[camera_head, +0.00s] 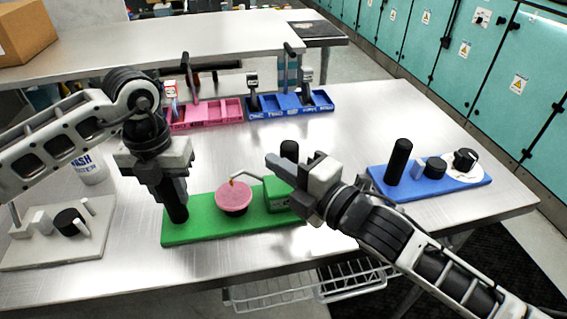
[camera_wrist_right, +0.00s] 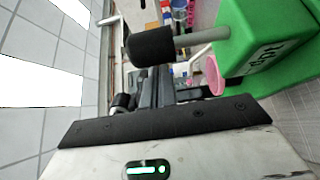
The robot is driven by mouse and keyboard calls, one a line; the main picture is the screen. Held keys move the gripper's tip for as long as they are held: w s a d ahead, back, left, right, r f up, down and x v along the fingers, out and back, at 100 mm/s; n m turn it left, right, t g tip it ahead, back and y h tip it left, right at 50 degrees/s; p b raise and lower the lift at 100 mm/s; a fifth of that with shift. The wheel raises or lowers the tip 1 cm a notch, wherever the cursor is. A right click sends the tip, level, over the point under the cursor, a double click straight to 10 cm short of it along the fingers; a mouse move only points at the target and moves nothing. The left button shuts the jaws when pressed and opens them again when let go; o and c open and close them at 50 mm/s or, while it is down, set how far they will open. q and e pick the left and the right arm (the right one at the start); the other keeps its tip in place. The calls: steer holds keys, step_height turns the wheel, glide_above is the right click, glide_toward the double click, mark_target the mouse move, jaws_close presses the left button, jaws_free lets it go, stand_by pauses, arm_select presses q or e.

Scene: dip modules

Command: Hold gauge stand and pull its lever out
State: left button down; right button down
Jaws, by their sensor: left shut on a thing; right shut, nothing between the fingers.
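The gauge stand is a green base (camera_head: 185,232) with a black post (camera_head: 177,212), a pink round dish (camera_head: 233,199) with a thin bent arm over it, and a green box (camera_head: 275,190). My left gripper (camera_head: 172,190) is shut on the black post. The lever's black knob (camera_head: 289,149) shows just behind my right gripper (camera_head: 270,163). In the right wrist view, the lever is a grey rod with a black knob (camera_wrist_right: 150,47), sticking out of the green box (camera_wrist_right: 250,35). My right gripper is shut and empty beside the knob, and hides part of the box.
A blue module (camera_head: 435,187) with a black post stands at right, a white module (camera_head: 30,250) at left. A pink tray (camera_head: 205,113) and a blue tray (camera_head: 290,103) stand behind. A white cup (camera_head: 90,168) is near my left arm. A wire basket (camera_head: 310,285) hangs below the front edge.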

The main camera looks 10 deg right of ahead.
mark_target(293, 158)
steer(key=shift+d, duration=0.25)
steer(key=shift+w+d+m, duration=0.1)
steer(key=shift+d+m, duration=0.35)
steer(key=shift+m, duration=0.05)
stand_by(0.3)
steer(key=shift+d+m+t+y, duration=0.4)
steer(key=shift+d+m+t, duration=0.6)
steer(key=shift+m, duration=0.4)
steer(key=shift+d+f+m+t+h, duration=0.1)
steer(key=shift+d+m+t, duration=0.35)
steer(key=shift+m, duration=0.4)
steer(key=shift+d+f+m+t+h, duration=0.15)
steer(key=shift+d+m+t, duration=0.35)
steer(key=shift+m, duration=0.4)
steer(key=shift+d+f+m+t+h, duration=0.1)
steer(key=shift+d+m+t, duration=0.2)
steer(key=shift+m+t, duration=0.4)
